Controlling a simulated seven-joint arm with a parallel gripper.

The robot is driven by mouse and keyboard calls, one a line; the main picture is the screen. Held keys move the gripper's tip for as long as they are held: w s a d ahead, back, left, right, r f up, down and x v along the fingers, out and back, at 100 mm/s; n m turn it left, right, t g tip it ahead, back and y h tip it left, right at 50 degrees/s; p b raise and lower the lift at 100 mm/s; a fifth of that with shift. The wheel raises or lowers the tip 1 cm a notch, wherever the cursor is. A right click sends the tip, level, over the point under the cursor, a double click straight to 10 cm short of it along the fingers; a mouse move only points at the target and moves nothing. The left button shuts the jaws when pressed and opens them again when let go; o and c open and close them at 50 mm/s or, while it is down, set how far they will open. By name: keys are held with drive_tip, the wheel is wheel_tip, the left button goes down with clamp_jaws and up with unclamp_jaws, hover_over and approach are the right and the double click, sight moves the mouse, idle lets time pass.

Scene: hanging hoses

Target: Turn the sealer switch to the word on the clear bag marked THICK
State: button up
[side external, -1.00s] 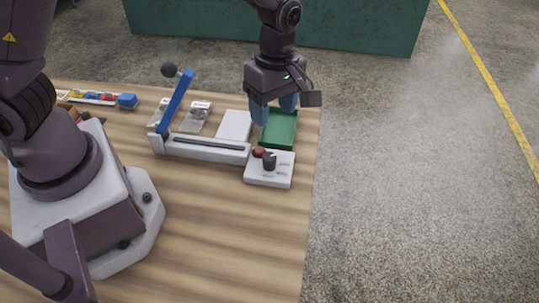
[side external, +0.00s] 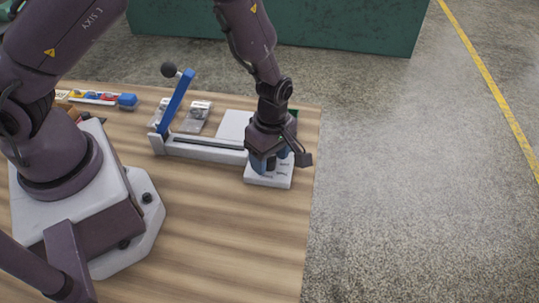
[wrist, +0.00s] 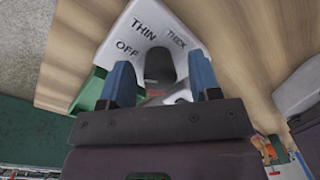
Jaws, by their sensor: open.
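The white switch panel (side external: 268,181) sits at the front right end of the sealer. In the wrist view the panel (wrist: 135,22) shows the words THIN, OFF and THICK around a dark knob (wrist: 159,64). My gripper (wrist: 160,78) is open, with one blue finger on each side of the knob; I cannot tell whether they touch it. In the side view my gripper (side external: 268,163) is low over the panel and hides the knob. The sealer (side external: 205,150) has a raised blue lever (side external: 176,98). Clear bags (side external: 198,112) lie behind it; their print is too small to read.
A white block (side external: 234,124) lies behind the sealer. The green tray (side external: 293,115) is mostly hidden by my arm. A tray of coloured pieces (side external: 97,97) is at the back left. The table (side external: 240,240) is clear in front, with its edge just right of the panel.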

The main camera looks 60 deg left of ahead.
drive_tip(key=shift+f, duration=0.1)
drive_tip(key=c, duration=0.9)
